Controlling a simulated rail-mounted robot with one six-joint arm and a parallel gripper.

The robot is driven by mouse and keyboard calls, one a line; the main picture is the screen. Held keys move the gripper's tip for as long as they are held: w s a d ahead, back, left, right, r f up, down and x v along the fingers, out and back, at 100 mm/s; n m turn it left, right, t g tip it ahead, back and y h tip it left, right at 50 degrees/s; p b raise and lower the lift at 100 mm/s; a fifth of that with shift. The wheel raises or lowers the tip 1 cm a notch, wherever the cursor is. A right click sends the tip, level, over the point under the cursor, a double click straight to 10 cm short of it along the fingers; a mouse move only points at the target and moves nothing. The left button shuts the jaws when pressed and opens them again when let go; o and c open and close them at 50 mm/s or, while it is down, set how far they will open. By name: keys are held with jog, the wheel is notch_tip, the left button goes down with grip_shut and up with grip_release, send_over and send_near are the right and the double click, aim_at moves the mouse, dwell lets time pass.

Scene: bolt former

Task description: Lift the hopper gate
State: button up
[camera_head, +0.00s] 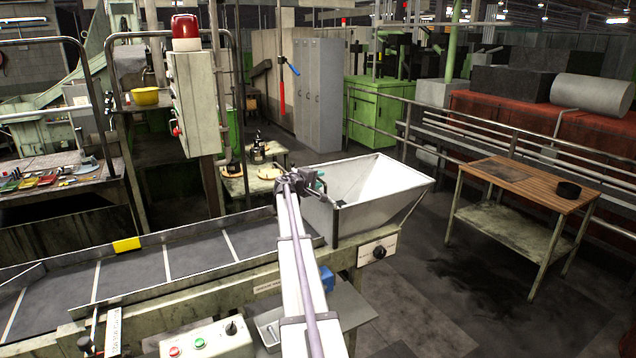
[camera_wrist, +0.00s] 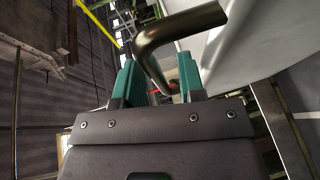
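The hopper (camera_head: 375,205) is a pale metal funnel-shaped bin at the right end of the conveyor. My gripper (camera_head: 318,187) is at the hopper's left side, and my arm crosses in front of it. In the wrist view, my gripper (camera_wrist: 160,80) has its two teal fingers apart. A dark bent rod handle (camera_wrist: 150,48) comes in from the upper right and its end runs down between the fingers. I cannot tell whether it touches either finger. The gate plate itself cannot be made out; my arm and the hopper wall hide that area.
The conveyor (camera_head: 195,250) runs left from the hopper. A control box (camera_head: 205,342) with buttons stands in front. A wooden-topped table (camera_head: 530,180) is at the right, with open floor between. A post with a red lamp (camera_head: 186,32) rises behind the conveyor.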

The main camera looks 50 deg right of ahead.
jog(key=shift+d, duration=0.2)
grip_shut()
dwell(0.4)
